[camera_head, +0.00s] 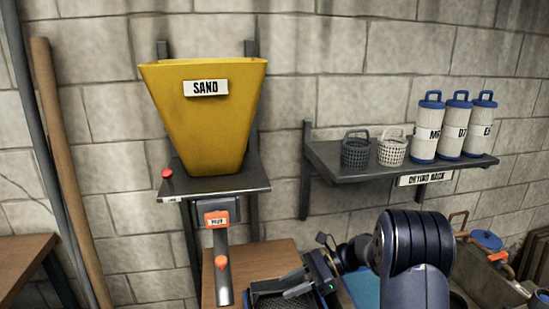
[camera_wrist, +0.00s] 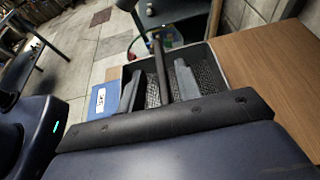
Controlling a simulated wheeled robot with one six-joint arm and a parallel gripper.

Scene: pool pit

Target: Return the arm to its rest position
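My arm reaches in from the lower right in the head view. My gripper (camera_head: 292,284) is low over the wooden bench (camera_head: 268,262), at a dark mesh basket (camera_head: 270,302). In the wrist view my gripper (camera_wrist: 158,82) has its two grey fingers apart. A dark upright bar stands between them, with visible gaps on both sides; it looks like the handle of the mesh basket (camera_wrist: 212,70). The fingers point down into or just over the basket; I cannot tell how deep. The basket's lower part is cut off in the head view.
A yellow SAND hopper (camera_head: 205,115) stands on a wall bracket above an orange-handled chute (camera_head: 220,255). A wall shelf (camera_head: 330,160) at right holds two small baskets and several filter cartridges. Open floor (camera_wrist: 75,50) shows in the wrist view.

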